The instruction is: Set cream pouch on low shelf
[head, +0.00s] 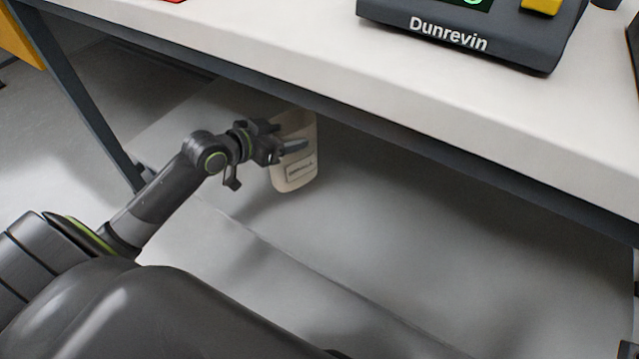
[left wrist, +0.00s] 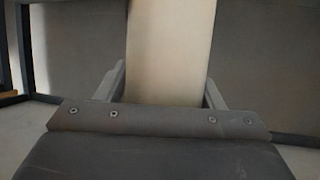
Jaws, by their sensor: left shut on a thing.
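The cream pouch (head: 296,172) hangs upright under the table, with a dark-edged label on its lower part. My left gripper (head: 284,148) is shut on it. In the left wrist view the pouch (left wrist: 168,50) stands between the two fingers of the left gripper (left wrist: 165,85). The low shelf (head: 400,230) is the grey board beneath the tabletop. The pouch's lower end appears above or near the shelf; I cannot tell whether it touches. My right gripper is not in view.
The white tabletop (head: 300,45) with its dark front rail overhangs the shelf. A dark device marked Dunrevin (head: 450,38) stands on the tabletop. A dark table leg (head: 85,100) is at the left. The shelf to the right of the pouch is clear.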

